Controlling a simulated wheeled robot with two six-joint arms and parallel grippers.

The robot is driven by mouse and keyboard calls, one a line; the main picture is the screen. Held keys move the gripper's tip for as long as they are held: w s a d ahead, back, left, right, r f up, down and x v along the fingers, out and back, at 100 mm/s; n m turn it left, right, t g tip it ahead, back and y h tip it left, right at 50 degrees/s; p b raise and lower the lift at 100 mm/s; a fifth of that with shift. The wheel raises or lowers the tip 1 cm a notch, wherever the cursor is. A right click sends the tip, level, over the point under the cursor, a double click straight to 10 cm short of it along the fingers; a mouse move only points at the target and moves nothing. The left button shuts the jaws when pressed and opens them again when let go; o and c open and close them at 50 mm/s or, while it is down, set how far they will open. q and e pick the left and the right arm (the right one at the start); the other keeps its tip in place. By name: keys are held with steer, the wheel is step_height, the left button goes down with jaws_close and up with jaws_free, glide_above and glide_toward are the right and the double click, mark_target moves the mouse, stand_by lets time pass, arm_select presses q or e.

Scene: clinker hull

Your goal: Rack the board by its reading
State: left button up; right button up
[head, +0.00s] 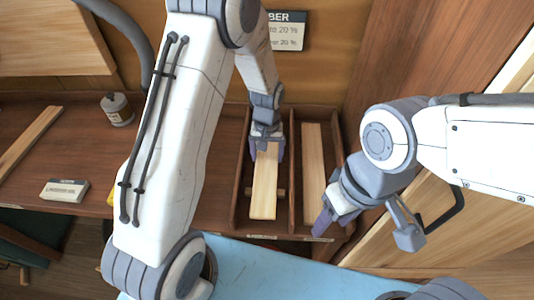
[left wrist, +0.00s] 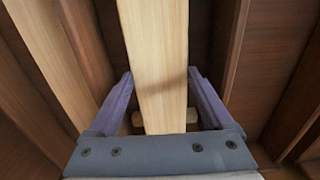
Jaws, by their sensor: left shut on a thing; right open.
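A pale board (head: 264,190) lies lengthwise in the left bay of a two-bay wooden rack (head: 291,200). My left gripper (head: 267,150) is shut on its far end. In the left wrist view the board (left wrist: 156,50) runs between the purple fingers of the left gripper (left wrist: 160,85), above a short wooden crosspiece (left wrist: 180,116). A second pale board (head: 313,170) lies in the right bay. My right gripper (head: 335,205) is open and empty at the rack's front right corner. A sign (head: 286,32) on the back wall shows "20 %" lines; my left arm hides part of it.
A bottle (head: 117,108), a small lettered block (head: 64,190) and a wooden strip (head: 30,142) are on the brown bench (head: 75,155) at the left. A yellow thing (head: 111,197) is mostly hidden behind my left arm. A light blue surface (head: 290,270) lies in front.

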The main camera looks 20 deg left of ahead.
arm_select(q)
steer(key=shift+f, duration=0.1)
steer(key=o, duration=1.4)
steer(key=shift+c, duration=0.2)
step_height(320, 180, up, 10)
steer(key=shift+r, duration=0.25)
steer(key=shift+s, duration=0.1)
